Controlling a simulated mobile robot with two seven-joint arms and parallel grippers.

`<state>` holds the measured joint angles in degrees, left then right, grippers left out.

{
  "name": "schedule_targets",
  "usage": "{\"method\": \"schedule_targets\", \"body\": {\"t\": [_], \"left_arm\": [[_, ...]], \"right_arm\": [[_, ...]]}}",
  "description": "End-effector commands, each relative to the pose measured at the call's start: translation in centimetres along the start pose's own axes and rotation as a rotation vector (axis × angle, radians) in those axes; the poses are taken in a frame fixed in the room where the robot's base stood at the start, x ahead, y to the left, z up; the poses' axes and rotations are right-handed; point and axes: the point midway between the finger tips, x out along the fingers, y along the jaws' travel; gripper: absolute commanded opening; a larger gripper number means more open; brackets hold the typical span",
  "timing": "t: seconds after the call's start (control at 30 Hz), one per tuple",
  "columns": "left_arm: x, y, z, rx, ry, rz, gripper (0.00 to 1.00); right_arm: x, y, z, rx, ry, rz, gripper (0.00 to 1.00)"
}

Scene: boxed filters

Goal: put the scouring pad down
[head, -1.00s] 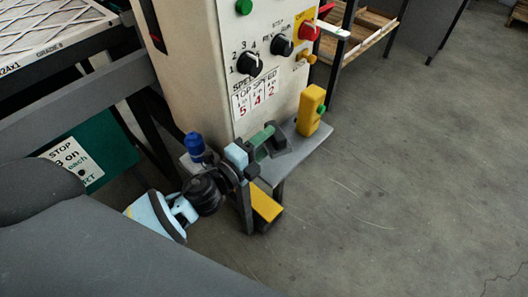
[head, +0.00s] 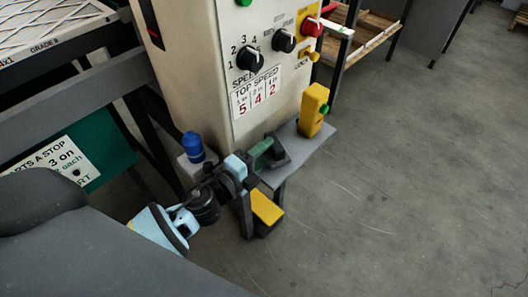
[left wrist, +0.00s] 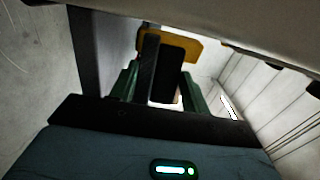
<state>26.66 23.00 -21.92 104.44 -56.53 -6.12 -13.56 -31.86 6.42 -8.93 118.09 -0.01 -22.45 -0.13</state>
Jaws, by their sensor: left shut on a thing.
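My left gripper (head: 268,152) reaches across a small grey shelf (head: 315,146) at the foot of a machine. Its green fingers are shut on a dark grey block, seemingly the scouring pad (head: 280,154), at or just above the shelf top; I cannot tell whether it touches. In the left wrist view the dark pad (left wrist: 174,68) sits between the two green fingers (left wrist: 160,92). Its underside is hidden. My right gripper is not in view.
The cream machine panel (head: 225,80) rises behind, with knobs. Open floor (head: 410,170) lies to the right.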

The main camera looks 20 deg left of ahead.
Motion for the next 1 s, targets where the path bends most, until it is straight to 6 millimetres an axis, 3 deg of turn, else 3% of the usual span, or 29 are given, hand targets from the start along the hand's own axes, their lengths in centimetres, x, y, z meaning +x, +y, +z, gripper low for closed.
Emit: {"method": "schedule_targets", "body": {"t": [0.3,0.33,0.5,1.0], "left_arm": [[0.02,0.59,0.01,0.0,0.0,-0.001,0.28],[0.01,0.6,0.01,0.0,0.0,0.0,0.48],[0.0,0.66,0.02,0.0,0.0,0.001,0.69],[-0.14,0.83,-0.05,-0.001,0.0,0.01,0.69]], "right_arm": [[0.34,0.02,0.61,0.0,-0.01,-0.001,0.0],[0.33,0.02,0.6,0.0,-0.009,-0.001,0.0],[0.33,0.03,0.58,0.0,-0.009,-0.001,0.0],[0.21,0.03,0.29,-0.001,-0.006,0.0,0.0]]}}
